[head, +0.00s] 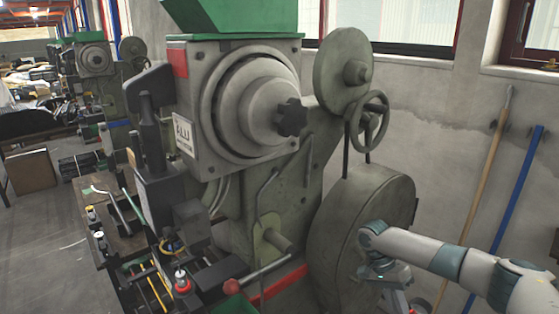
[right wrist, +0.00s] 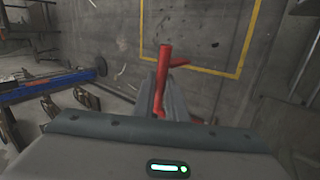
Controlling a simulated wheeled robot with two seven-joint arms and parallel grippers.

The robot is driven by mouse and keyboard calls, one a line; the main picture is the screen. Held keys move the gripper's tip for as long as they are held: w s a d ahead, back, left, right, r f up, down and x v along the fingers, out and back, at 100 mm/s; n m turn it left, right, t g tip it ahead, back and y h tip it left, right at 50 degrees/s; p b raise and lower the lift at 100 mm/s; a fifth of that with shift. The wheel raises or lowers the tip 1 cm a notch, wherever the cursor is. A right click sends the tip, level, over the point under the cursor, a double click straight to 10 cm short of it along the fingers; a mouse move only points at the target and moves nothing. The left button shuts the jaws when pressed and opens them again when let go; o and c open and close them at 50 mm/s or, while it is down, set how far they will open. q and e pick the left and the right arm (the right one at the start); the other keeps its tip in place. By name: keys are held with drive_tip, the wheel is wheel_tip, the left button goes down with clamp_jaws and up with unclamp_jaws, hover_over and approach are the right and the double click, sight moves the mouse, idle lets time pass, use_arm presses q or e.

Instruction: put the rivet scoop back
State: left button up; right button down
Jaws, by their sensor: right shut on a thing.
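In the right wrist view, a red bar-like thing with a short side arm, likely the rivet scoop (right wrist: 165,62), sticks out between the fingers of my right gripper (right wrist: 163,96). The gripper is shut on it. I cannot see a scoop bowl. In the head view, my right arm comes in from the right, and the right gripper (head: 393,298) hangs low beside the press's large wheel, pointing down. The held thing is not clear there. My left gripper is not in view.
A large grey rivet press (head: 245,110) with a green hopper (head: 235,15) fills the middle. A wooden pole (head: 478,190) and a blue pole (head: 510,205) lean on the wall at right. A yellow outline (right wrist: 200,68) marks a concrete surface in the right wrist view.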

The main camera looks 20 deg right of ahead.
drive_tip(key=w+a+r+n+t+h, duration=0.2)
drive_tip(key=a+r+n, duration=0.15)
drive_tip(key=a, duration=0.65)
drive_tip(key=w+a+r+n+t+h, duration=0.1)
drive_tip(key=w+a+r+n, duration=0.3)
drive_tip(key=a, duration=0.6)
drive_tip(key=s+a+r+n+t+h, duration=0.1)
drive_tip(key=a+r+n+t+h, duration=0.15)
drive_tip(key=a+n, duration=0.45)
drive_tip(key=s+a+r+n+t, duration=0.2)
drive_tip(key=s+a+r, duration=0.1)
drive_tip(key=a, duration=0.3)
drive_tip(key=s+d+r+n+t+y, duration=0.1)
drive_tip(key=d+r+n+t, duration=0.1)
drive_tip(key=d+r+n, duration=0.2)
drive_tip(key=shift+s+d, duration=0.4)
drive_tip(key=shift+d, duration=0.35)
